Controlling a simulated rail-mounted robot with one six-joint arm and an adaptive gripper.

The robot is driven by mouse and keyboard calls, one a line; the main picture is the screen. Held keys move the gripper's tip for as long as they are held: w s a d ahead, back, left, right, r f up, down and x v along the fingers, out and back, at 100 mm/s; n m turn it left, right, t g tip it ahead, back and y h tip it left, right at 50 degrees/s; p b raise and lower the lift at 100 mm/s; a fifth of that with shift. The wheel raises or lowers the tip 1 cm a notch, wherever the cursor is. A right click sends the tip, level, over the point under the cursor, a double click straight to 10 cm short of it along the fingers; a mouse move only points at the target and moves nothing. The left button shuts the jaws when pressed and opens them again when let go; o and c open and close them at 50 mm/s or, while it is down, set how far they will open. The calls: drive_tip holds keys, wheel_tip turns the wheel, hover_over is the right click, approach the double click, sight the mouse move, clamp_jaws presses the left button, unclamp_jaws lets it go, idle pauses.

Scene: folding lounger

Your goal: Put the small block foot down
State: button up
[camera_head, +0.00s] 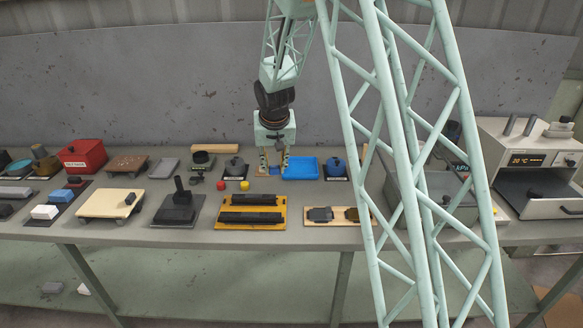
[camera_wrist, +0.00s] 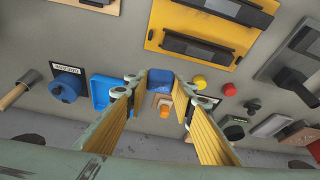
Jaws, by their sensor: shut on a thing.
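My gripper (camera_head: 273,169) is low over the bench, with its fingers pointing down. In the wrist view its fingers (camera_wrist: 162,80) are shut on a small blue block (camera_wrist: 160,87), which sits between the tips. In the head view only a little blue of the block (camera_head: 275,171) shows between the fingers. A small orange piece (camera_wrist: 164,112) shows just below the block in the wrist view; I cannot tell whether it belongs to the block. The block's underside is hidden, so I cannot tell whether it touches the bench.
A blue tray (camera_head: 300,168) stands right of my gripper, with a blue knobbed object (camera_head: 336,167) beyond it. A yellow tray (camera_head: 222,224) with black bars lies in front. Red (camera_head: 221,185) and yellow (camera_head: 245,186) pieces and a dark pot-like object (camera_head: 235,168) are at left.

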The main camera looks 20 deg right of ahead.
drive_tip(key=s+a+r, duration=0.4)
drive_tip(key=a+r, duration=0.1)
drive_tip(key=a, duration=0.5)
drive_tip(key=shift+a, duration=0.25)
drive_tip(key=shift+d, duration=0.1)
